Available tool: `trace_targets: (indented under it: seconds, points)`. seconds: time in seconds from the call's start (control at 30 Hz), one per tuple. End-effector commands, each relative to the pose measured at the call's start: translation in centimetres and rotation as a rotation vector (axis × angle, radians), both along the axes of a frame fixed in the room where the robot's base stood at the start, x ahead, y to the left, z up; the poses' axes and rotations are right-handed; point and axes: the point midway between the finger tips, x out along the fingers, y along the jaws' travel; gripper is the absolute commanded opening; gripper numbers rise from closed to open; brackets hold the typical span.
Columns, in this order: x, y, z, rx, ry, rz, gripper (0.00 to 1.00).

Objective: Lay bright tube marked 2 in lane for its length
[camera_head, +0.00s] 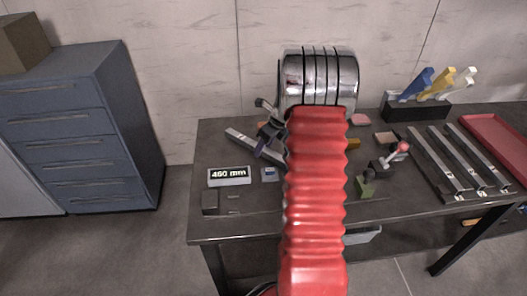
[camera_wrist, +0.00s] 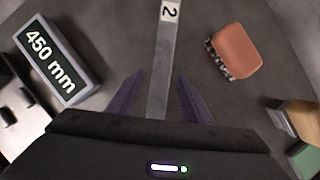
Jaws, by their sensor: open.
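A bright square metal tube (camera_wrist: 163,62) with a white label marked 2 lies on the dark bench, running up the wrist view between my gripper's fingers. It also shows in the head view (camera_head: 239,136), partly hidden by my gripper (camera_head: 264,143). My gripper (camera_wrist: 160,82) is open, with one purple finger on each side of the tube and gaps between. Whether the fingers are down at the tube's height is unclear. A display (camera_head: 229,176) beside it reads 450 mm in the wrist view (camera_wrist: 50,58). Several long metal lanes (camera_head: 437,160) with small end labels lie at the right.
A red tray (camera_head: 497,141) lies at the far right. A stand with blue, yellow and white pieces (camera_head: 416,112) is at the back. A red-knobbed lever (camera_head: 389,161) and a green block (camera_head: 365,187) stand mid-bench. An orange-brown block (camera_wrist: 234,50) lies right of the tube.

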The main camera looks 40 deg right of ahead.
Motion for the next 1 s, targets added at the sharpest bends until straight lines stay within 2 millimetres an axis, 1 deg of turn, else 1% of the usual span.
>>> trace_targets:
  seconds: [0.3,0.33,0.9,0.97,1.0]
  points:
    - [0.0,0.01,0.02,0.0,0.0,0.0,0.45]
    - [0.0,0.01,0.03,0.0,0.0,0.0,0.44]
    - [0.0,0.02,0.04,0.0,0.0,0.0,0.04]
    - [0.0,0.02,0.04,0.0,0.0,0.0,0.0]
    - [0.0,0.02,0.04,0.0,0.0,0.0,0.0]
